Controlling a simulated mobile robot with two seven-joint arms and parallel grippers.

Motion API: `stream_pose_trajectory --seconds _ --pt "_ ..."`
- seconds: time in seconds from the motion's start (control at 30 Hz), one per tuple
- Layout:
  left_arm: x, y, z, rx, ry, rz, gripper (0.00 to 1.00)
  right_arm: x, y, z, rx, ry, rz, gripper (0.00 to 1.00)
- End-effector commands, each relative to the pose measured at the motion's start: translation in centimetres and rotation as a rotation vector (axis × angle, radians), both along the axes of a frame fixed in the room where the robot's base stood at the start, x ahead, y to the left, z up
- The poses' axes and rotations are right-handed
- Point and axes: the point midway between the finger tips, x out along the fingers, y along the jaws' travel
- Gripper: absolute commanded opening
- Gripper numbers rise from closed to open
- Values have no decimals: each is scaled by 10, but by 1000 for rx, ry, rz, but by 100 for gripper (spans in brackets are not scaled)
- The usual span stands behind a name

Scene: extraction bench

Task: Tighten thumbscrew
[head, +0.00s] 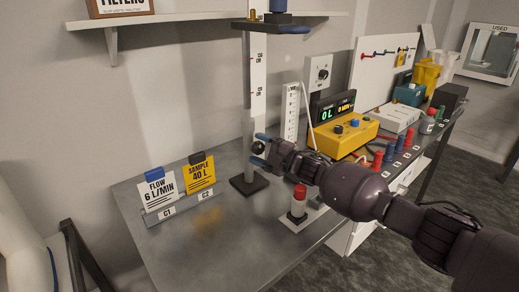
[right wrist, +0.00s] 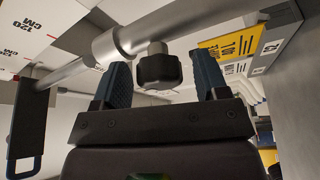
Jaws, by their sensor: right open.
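The thumbscrew (head: 258,147) is a small black knob on the side of the metal stand pole (head: 250,178). In the right wrist view the thumbscrew (right wrist: 158,70) has a short metal stem running into a pale collar (right wrist: 122,41) around the pole. My right gripper (head: 260,150) is open, its blue fingertips above and below the knob in the head view. In the right wrist view my right gripper (right wrist: 165,82) has the knob between its two fingers, with a gap on each side. My left gripper is not in view.
A FLOW card (head: 158,192) and a yellow SAMPLE card (head: 199,178) stand left of the pole's black base (head: 249,185). The front left bench is clear.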

Motion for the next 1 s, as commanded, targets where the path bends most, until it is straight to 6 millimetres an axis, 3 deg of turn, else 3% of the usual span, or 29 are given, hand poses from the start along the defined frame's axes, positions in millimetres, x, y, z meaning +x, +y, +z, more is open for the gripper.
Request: stream_pose_trajectory --seconds 0.6,1.0 --pt "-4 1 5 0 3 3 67 -49 -79 -12 0 1 -2 67" --pt "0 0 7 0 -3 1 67 -57 -90 -13 0 0 -1 67"
